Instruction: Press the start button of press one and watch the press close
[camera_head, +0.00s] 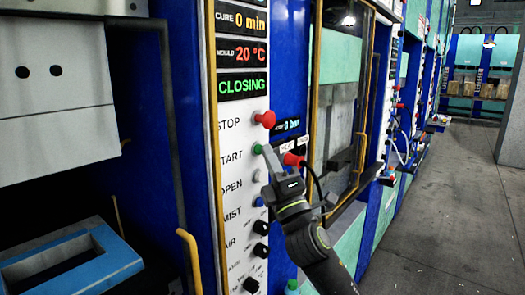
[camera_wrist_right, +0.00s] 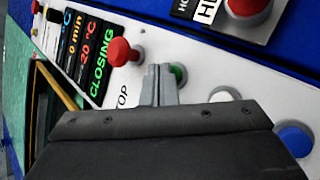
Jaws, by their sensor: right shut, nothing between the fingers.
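The green start button (camera_head: 257,149) sits beside the START label on the white control panel (camera_head: 232,190). My right gripper (camera_head: 268,152) is shut and empty, with its fingertips at the button. In the right wrist view the closed fingertips (camera_wrist_right: 160,75) partly cover the green button (camera_wrist_right: 180,73); I cannot tell if they still touch it. The panel display (camera_head: 242,86) reads CLOSING in green. The press (camera_head: 60,100) at left shows a pale upper block above a blue-framed lower mould (camera_head: 75,262), with a gap between them. My left gripper is not in view.
The red stop button (camera_head: 265,118) is just above the start button. A white button (camera_wrist_right: 222,95) and a blue button (camera_wrist_right: 294,138) lie on the other side. A yellow handle (camera_head: 189,255) stands out at the press opening. An open floor aisle (camera_head: 430,220) runs at right.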

